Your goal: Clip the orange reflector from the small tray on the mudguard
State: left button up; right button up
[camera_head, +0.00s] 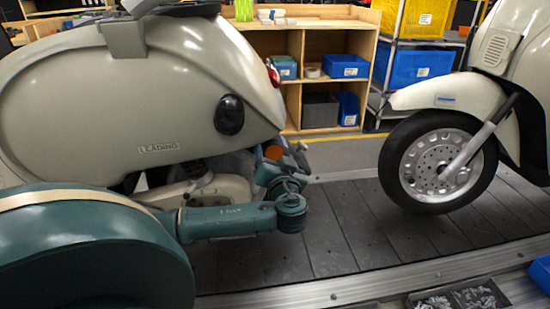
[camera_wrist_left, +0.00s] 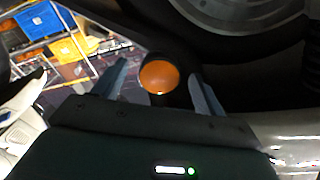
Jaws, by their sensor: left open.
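The orange reflector (camera_head: 273,152) shows as a small disc behind the left scooter's tail. In the left wrist view the round orange reflector (camera_wrist_left: 158,76) sits against a dark part, which may be the mudguard, below a wheel rim. My left gripper (camera_head: 282,152) is open at the reflector. In the wrist view its fingers stand apart on either side of the reflector, with gaps visible. Whether the reflector is fastened to the dark part cannot be told. A small grey tray (camera_head: 412,304) with small metal parts is at the bottom right. My right gripper is not in view.
The left scooter's cream body (camera_head: 140,110) stands close above my left arm. A second scooter's front wheel (camera_head: 437,160) and cream mudguard (camera_head: 440,95) are at the right on the dark slat conveyor (camera_head: 340,235). Wooden shelves (camera_head: 325,110) stand behind. The slats between the scooters are clear.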

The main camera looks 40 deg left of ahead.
pick_arm(q)
jog(key=v, duration=1.3)
jog(key=shift+p, duration=0.35)
jog(key=shift+d, duration=0.15)
